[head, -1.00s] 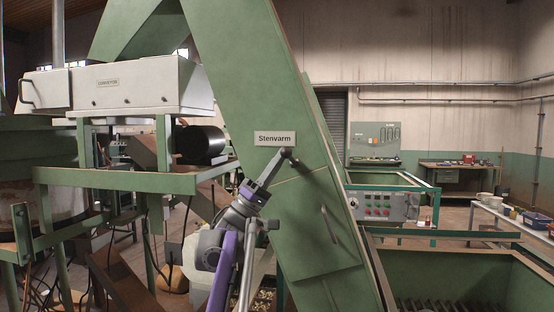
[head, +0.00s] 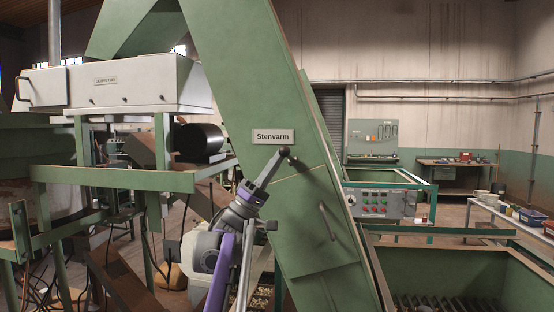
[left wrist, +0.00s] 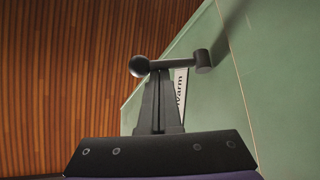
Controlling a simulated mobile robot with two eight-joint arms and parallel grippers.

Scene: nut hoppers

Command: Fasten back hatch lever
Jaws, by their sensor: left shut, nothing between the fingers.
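The dark hatch lever (head: 286,151) is on the sloping green housing, just below the Stenvarm sign. In the left wrist view its round knob (left wrist: 139,66) is at the left end of a short bar, with the pivot (left wrist: 203,61) at the right on the green face. The green hatch panel (head: 305,242) lies flush below, with a bar handle (head: 327,222). My left gripper (head: 278,158) is shut and empty, its fingertips at the lever. In the left wrist view the tips end close under the bar; I cannot tell whether they touch. My right gripper is out of view.
A green frame (head: 110,178) with a white conveyor box (head: 115,85) stands at left. A control panel (head: 380,204) and a green hopper (head: 450,266) are at right. Behind them are a workbench (head: 455,163) and open floor.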

